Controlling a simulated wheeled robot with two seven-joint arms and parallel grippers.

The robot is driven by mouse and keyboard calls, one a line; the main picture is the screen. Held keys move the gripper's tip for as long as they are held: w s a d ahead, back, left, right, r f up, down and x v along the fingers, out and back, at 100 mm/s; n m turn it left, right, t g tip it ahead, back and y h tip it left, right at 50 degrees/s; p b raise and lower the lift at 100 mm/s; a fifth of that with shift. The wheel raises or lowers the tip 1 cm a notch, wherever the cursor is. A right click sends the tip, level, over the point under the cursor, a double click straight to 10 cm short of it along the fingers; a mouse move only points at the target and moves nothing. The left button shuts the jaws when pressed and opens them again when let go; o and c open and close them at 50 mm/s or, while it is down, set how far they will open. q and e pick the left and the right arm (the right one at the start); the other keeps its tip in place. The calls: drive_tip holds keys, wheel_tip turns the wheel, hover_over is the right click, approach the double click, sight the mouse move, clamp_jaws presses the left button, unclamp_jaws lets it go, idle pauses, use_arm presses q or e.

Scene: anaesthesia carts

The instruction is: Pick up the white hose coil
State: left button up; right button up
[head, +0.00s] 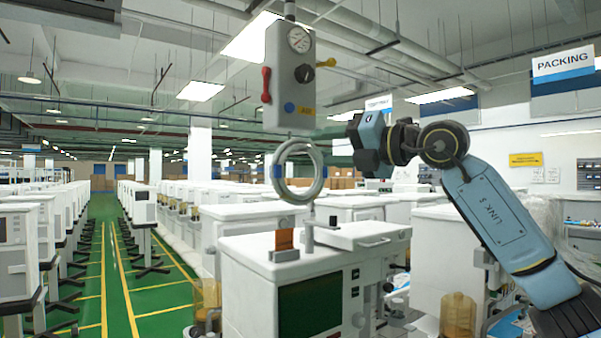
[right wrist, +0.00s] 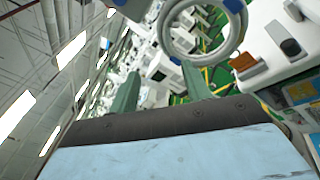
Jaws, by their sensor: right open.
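The white hose coil (head: 298,197) is a pale ring with blue bands on its sides. In the head view it is upright just below a grey gauge box; what holds it up is not clear. My right gripper (head: 364,145) is to the right of the coil, at about the height of its top, and apart from it. In the right wrist view the coil (right wrist: 238,38) shows at the top, beyond the right-hand finger. There the two green fingers of my right gripper (right wrist: 159,70) are spread with nothing held between them. My left gripper is not in view.
The grey gauge box (head: 290,75) with red and yellow handles hangs above the coil. Below is a white cart (head: 250,260) with an orange-brown block (head: 285,241) on top. More carts stand in rows behind. A green aisle (head: 115,265) with yellow lines is free at left.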

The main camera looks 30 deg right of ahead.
sight(289, 150)
drive_tip(key=shift+m+h, duration=0.3)
drive_tip(key=shift+h, duration=0.2)
drive_tip(key=p+x, duration=0.1)
drive_tip(key=x, duration=0.1)
drive_tip(key=p+x, duration=0.1)
drive_tip(key=x, duration=0.1)
drive_tip(key=d+r+p+x, duration=0.1)
drive_tip(key=x, duration=0.1)
drive_tip(key=shift+w+f, duration=0.1)
drive_tip(key=shift+w, duration=0.4)
drive_tip(key=shift+w+a+f, duration=0.1)
drive_tip(key=shift+w+a, duration=0.1)
drive_tip(key=shift+w, duration=0.25)
drive_tip(key=p+x, duration=0.3)
drive_tip(key=x, duration=0.1)
drive_tip(key=shift+w+a+f, duration=0.15)
drive_tip(key=shift+w+a, duration=0.05)
drive_tip(key=shift+w, duration=0.3)
drive_tip(key=shift+c, duration=0.7)
clamp_jaws()
